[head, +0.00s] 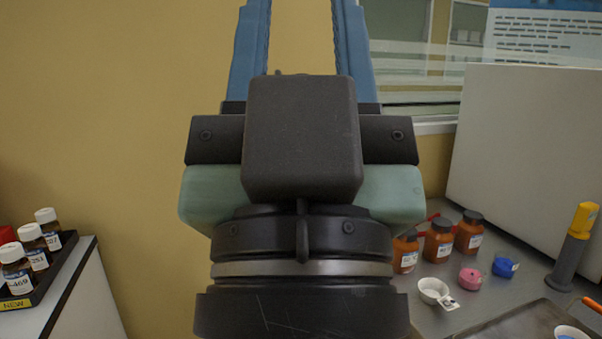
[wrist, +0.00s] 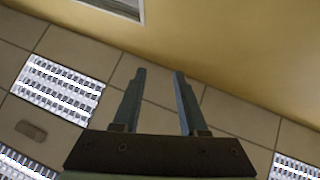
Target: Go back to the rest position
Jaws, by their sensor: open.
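My gripper (head: 301,40) fills the middle of the head view, its two blue fingers pointing up and out past the top edge. The fingers are parallel and apart with only yellow wall between them. In the wrist view my gripper (wrist: 157,80) is open and empty, with the ceiling and the yellow wall behind it. It touches nothing that I can see. My wrist hides the middle of the scene below.
At left, a black rack (head: 62,262) of brown bottles stands on a white surface. At right, a grey bench (head: 440,312) holds orange bottles (head: 438,240), a white cup (head: 432,289), pink (head: 470,278) and blue (head: 503,267) items and a yellow-topped tool (head: 577,245). A white panel (head: 530,150) stands behind.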

